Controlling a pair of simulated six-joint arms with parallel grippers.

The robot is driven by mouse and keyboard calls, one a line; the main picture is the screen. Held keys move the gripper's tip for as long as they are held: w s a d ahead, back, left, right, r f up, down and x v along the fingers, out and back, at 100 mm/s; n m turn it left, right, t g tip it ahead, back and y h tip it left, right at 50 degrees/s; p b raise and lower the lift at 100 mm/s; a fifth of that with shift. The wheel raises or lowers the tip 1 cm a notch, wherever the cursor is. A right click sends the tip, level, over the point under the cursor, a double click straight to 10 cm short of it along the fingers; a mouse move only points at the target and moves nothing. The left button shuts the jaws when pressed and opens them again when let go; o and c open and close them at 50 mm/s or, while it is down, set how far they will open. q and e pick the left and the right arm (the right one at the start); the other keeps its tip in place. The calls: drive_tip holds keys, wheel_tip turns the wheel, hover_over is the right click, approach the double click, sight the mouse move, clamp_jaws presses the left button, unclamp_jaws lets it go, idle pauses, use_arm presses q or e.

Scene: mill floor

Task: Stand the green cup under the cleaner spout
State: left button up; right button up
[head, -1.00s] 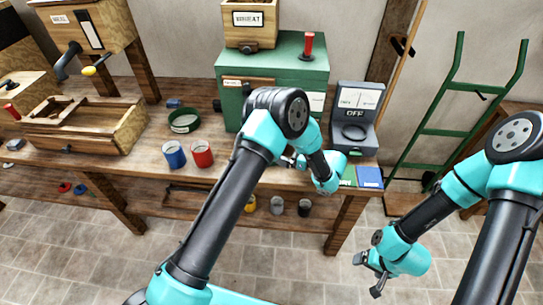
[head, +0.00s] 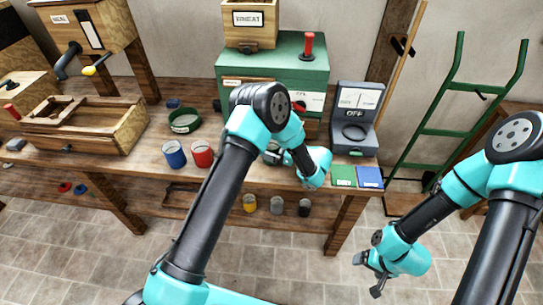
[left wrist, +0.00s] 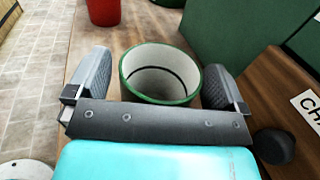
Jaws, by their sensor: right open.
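The green cup (left wrist: 160,72), pale inside with a green rim, stands upright on the bench in the left wrist view. In the head view it shows partly (head: 271,153) behind my left arm. My left gripper (left wrist: 160,85) is open, with one finger on each side of the cup; a narrow gap shows at the left finger. The green machine (head: 285,65) with the wheat hopper on top stands behind the cup. I cannot make out a spout on it, as my left arm covers part of its front. My right gripper (head: 372,272) is open and empty over the floor at the right.
A blue cup (head: 174,155) and a red cup (head: 202,154) stand to the left on the bench. A scale (head: 355,125) and green and blue cards (head: 343,177) are to the right. A wooden panel with a partly seen label (left wrist: 265,90) and dark knob is close to the gripper.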

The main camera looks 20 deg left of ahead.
use_arm(q)
drive_tip(key=c, duration=1.4)
drive_tip(key=shift+r, duration=0.1)
drive_tip(key=shift+r, duration=0.55)
drive_tip(key=s+d+r, duration=0.1)
drive_tip(key=s, duration=0.4)
drive_tip(key=s+d+r, duration=0.1)
drive_tip(key=s+d, duration=0.1)
drive_tip(key=s, duration=0.3)
drive_tip(key=s+d+r, duration=0.1)
drive_tip(key=s, duration=0.4)
drive_tip(key=shift+s+d+r, duration=0.15)
drive_tip(key=shift+s+r, duration=0.1)
drive_tip(key=shift+r, duration=0.1)
